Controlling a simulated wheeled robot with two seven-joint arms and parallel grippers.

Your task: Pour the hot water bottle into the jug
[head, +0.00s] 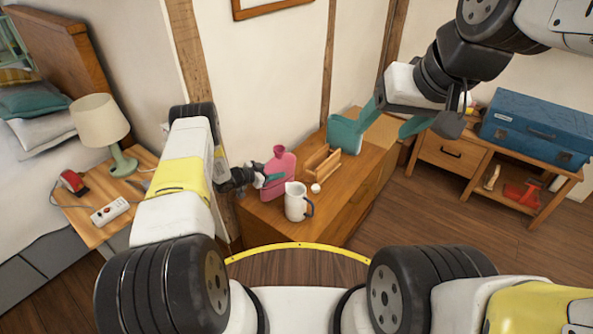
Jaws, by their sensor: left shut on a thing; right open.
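A pink hot water bottle (278,177) is upright at the left end of the wooden cabinet, its neck at the top. My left gripper (271,179) is shut on its left side. Whether its base touches the cabinet top is hard to tell. A white jug (295,203) with a dark handle on its right stands on the cabinet, in front of the bottle and close to it. My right gripper (388,128) is open and empty, raised at the upper right, well away from both.
The cabinet (345,196) also holds a small wooden rack (322,163) and a small white round object (315,188) near the jug. A blue case (536,130) lies on a side unit at right. A lamp (103,128) stands on the bedside table at left.

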